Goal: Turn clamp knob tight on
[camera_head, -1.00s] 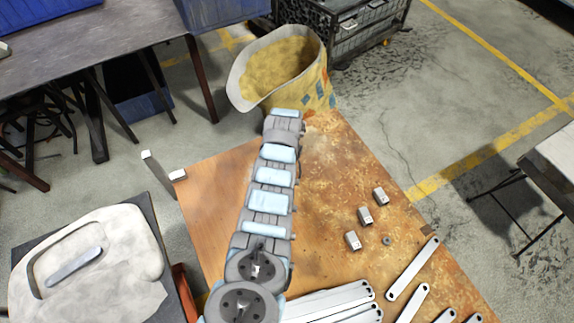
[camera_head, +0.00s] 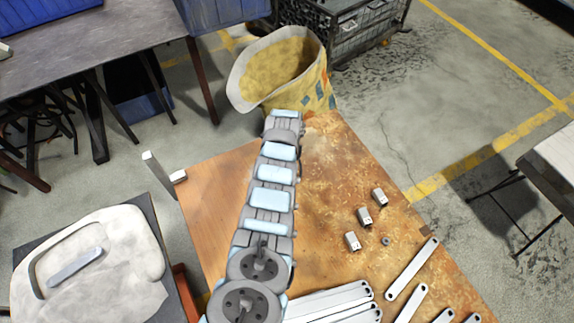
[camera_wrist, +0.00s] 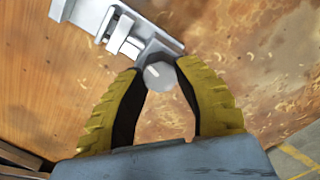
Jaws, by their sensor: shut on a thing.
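A silvery metal clamp (camera_wrist: 92,18) shows at the top of the wrist view, with blocky jaws and a screw end. Its light grey faceted knob (camera_wrist: 160,76) sits at the lower right of the clamp body. My gripper (camera_wrist: 159,70) has yellow ribbed fingers with dark inner pads, and it is shut on the knob, one fingertip on each side. The knob's face carries a pale line. In the head view my arm covers the gripper, and the knob cannot be made out there.
The worn wooden table (camera_head: 330,190) holds several small metal blocks (camera_head: 365,215), a nut (camera_head: 385,241) and long flat bars (camera_head: 411,269) at right. A yellow bin (camera_head: 290,75) stands behind the far edge. A pale padded piece (camera_head: 110,265) lies at left.

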